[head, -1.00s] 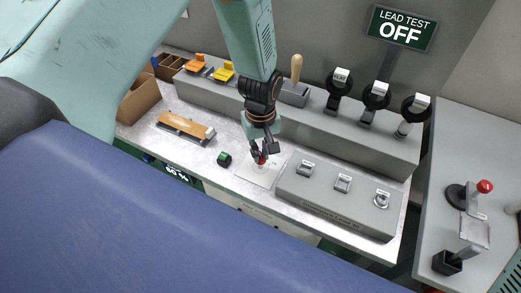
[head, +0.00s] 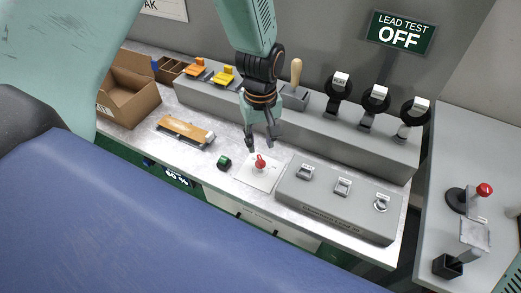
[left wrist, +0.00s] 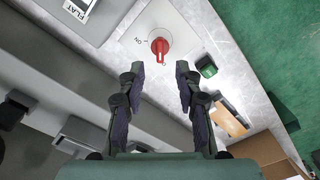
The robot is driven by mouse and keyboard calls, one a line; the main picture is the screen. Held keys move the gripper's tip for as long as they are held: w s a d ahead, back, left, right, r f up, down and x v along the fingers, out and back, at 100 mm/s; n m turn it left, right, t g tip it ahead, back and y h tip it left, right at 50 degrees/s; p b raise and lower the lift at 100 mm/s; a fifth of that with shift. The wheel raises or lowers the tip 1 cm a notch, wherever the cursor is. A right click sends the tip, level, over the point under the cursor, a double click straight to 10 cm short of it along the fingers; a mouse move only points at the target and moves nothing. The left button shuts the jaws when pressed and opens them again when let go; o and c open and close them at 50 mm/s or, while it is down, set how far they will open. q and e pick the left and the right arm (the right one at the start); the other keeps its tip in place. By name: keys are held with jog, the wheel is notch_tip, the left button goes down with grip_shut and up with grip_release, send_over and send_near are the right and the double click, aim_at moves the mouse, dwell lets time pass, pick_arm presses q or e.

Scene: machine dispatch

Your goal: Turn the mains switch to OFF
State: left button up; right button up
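The mains switch is a red rotary knob (head: 260,162) on a white plate (head: 249,175) on the bench top. In the left wrist view the knob (left wrist: 160,47) has its narrow grip and pale mark towards my gripper, turned away from the printed ON at its left. An OFF label cannot be made out. My left gripper (head: 262,144) is above the knob, apart from it, with its fingers spread and nothing between them. In the left wrist view the gripper (left wrist: 160,70) shows the same gap, with the knob just beyond the tips. My right gripper is not in view.
A green button (head: 224,163) stands left of the plate, and a grey panel with several small switches (head: 335,207) right of it. Behind is a raised ledge with a wooden-handled lever (head: 296,72) and black-ringed handles. A sign (head: 400,31) reads LEAD TEST OFF.

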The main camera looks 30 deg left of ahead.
aim_at(260, 159)
pick_arm(q)
notch_tip(260, 159, up, 6)
jog(key=shift+f, duration=0.1)
dwell(0.4)
jog(key=s+f+m, duration=0.1)
jog(key=s+f, duration=0.1)
jog(key=f, duration=0.1)
jog(key=s+f, duration=0.3)
jog(key=s+f+m, duration=0.1)
jog(key=s+f, duration=0.1)
jog(key=f, duration=0.2)
jog(key=shift+s+a+m, duration=0.15)
jog(key=shift+m, duration=0.15)
jog(key=s+f+m, duration=0.3)
jog(key=s+f, duration=0.2)
jog(key=s, duration=0.5)
jog(key=s+f+m, duration=0.3)
jog(key=s+f, duration=0.1)
jog(key=s, duration=0.7)
notch_tip(260, 159, down, 21)
jog(key=b, duration=2.1)
jog(key=shift+w+a, duration=0.25)
jog(key=shift+w, duration=0.2)
